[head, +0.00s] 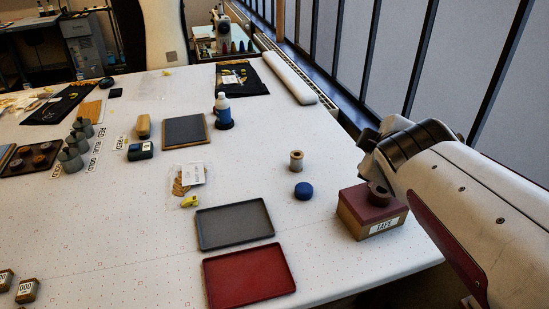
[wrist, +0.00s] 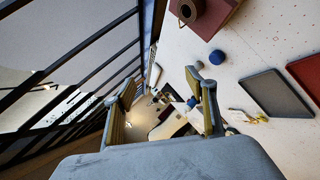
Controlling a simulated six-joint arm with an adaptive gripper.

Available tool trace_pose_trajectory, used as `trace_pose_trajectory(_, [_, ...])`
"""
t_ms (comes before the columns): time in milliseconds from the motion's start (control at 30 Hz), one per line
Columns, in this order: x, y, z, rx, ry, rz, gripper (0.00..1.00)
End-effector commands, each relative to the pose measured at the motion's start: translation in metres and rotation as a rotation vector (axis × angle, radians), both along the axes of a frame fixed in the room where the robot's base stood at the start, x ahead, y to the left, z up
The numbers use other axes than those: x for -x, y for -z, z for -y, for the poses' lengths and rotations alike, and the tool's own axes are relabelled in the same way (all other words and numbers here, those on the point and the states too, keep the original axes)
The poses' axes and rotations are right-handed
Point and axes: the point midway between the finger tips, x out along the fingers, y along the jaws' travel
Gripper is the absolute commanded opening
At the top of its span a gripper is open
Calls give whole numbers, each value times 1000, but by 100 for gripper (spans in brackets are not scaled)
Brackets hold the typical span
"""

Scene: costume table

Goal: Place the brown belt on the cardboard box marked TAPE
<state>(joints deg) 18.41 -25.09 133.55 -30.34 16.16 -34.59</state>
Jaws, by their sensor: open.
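The cardboard box (head: 361,224) marked TAPE stands at the near right corner of the table, its reddish-brown top up. A brown coil (head: 378,194), which looks like the rolled brown belt, rests on its top, partly behind my arm. In the wrist view the coil (wrist: 187,11) sits on the box (wrist: 218,18) at the top edge, apart from my fingers. My gripper (wrist: 163,97) is open, with nothing between its fingers. In the head view my wrist is just above and beside the box, and my fingertips are hard to make out.
A blue round thing (head: 303,190) and a wooden spool (head: 296,160) stand left of the box. A grey tray (head: 234,224) and a red tray (head: 249,276) lie further left. A dark tray (head: 15,171) with brown coils is at far left. Window bars run along the right.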

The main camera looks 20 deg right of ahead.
Motion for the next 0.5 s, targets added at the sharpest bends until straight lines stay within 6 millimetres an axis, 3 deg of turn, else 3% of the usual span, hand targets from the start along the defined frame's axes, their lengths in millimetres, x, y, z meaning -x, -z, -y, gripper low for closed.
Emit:
trace_pose_trajectory(300, [82,58,-90,-517,237,-65,56])
trace_pose_trajectory(500, [135,89,-142,-770,365,-164,56])
